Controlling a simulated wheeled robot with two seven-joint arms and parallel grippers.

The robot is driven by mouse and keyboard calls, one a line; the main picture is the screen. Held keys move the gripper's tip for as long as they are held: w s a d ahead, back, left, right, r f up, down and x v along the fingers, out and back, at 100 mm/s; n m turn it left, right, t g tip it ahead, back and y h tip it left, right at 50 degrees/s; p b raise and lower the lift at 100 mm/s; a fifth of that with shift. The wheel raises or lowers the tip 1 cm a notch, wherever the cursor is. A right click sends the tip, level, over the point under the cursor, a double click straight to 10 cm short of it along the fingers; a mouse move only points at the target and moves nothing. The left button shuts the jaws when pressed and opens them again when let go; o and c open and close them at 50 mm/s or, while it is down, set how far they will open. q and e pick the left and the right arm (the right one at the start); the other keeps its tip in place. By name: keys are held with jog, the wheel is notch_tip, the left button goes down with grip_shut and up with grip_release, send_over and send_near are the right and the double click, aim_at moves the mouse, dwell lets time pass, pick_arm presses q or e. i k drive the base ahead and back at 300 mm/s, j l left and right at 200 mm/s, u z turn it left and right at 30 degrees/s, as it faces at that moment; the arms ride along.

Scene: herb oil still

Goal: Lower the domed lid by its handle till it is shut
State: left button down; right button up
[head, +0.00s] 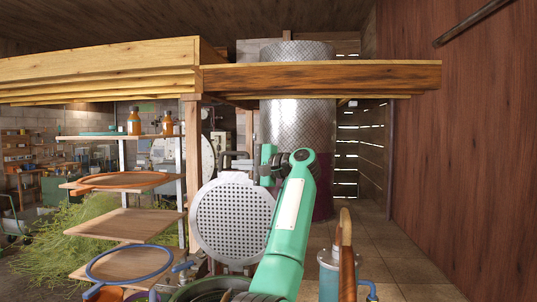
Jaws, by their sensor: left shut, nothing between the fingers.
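A round, pale grey, perforated disc (233,222) stands upright in the middle of the head view. It looks like the raised lid seen from its underside, though its dome is not visible from here. A dark bar (235,157), perhaps its handle, shows at the top edge. Below it, the dark round rim of a vessel (205,288) shows at the bottom edge, partly covered by my green arm. My left gripper (265,172) is at the disc's upper right, shut and empty; contact with the bar cannot be told. My right gripper is out of view.
A grey-blue can (330,270) and a curved wooden handle (346,250) are at lower right. A wooden beam (320,77) crosses above. Tiled floor (400,255) is clear at right.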

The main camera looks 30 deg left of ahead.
aim_at(230, 217)
jog(key=i, duration=0.9)
